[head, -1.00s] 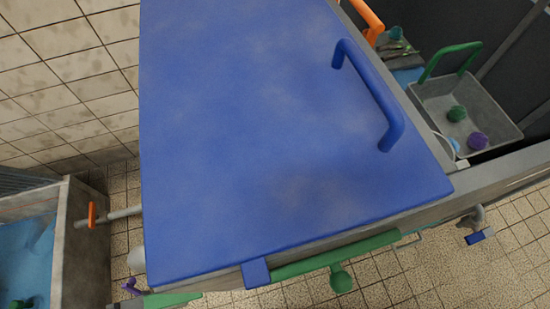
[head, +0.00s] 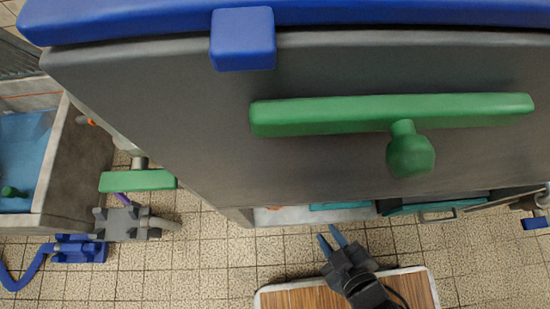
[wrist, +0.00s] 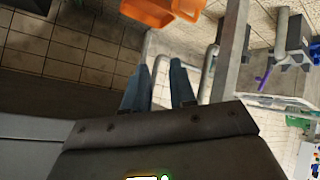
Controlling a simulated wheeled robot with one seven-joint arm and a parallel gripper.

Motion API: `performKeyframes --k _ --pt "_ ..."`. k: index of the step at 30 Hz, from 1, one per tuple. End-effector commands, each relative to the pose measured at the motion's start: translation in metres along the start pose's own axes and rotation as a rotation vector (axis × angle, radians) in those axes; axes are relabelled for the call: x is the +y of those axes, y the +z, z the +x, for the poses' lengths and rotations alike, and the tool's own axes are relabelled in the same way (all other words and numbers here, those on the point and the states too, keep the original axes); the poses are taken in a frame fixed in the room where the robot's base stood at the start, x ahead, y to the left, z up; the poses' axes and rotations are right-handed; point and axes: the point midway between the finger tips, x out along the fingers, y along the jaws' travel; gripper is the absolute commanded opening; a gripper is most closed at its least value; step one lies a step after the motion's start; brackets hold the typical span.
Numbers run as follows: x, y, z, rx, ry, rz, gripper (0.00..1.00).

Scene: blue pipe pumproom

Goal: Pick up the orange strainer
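I cannot make out an orange strainer for certain in either current view. In the wrist view, orange tray-like things (wrist: 150,10) are cut off by the top edge, and I cannot tell whether one is the strainer. My gripper (head: 330,234) is at the bottom of the head view, beyond the grey cabinet's lower edge. Its two blue-grey fingers are apart and nothing shows between them. The fingers also stand apart in the wrist view (wrist: 160,74), below the orange things in the picture.
A large grey cabinet (head: 170,100) with a green bar handle (head: 330,114) fills the head view's upper part. A concrete basin (head: 75,160) with blue water stands left. A wood-topped board (head: 300,298) lies below my gripper. Tiled floor (head: 225,260) shows between them.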

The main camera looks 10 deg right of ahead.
Motion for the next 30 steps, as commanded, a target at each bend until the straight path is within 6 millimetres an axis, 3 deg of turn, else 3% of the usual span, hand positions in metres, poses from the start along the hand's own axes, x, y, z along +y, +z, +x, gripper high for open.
performKeyframes --k 1,6,12,15,21,30 --pt "-0.01 0.001 0.026 -0.022 -0.027 -0.072 0.26" --pt "-0.04 0.005 0.098 -0.126 -0.101 -0.333 0.26" --pt "-0.063 -0.009 0.166 -0.235 -0.144 -0.63 0.26" --pt "-0.069 -0.019 0.187 -0.275 -0.148 -0.744 0.26" --pt "-0.073 -0.032 0.208 -0.322 -0.145 -0.862 0.26" --pt "-0.073 -0.022 0.236 -0.329 -0.144 -0.877 0.26"
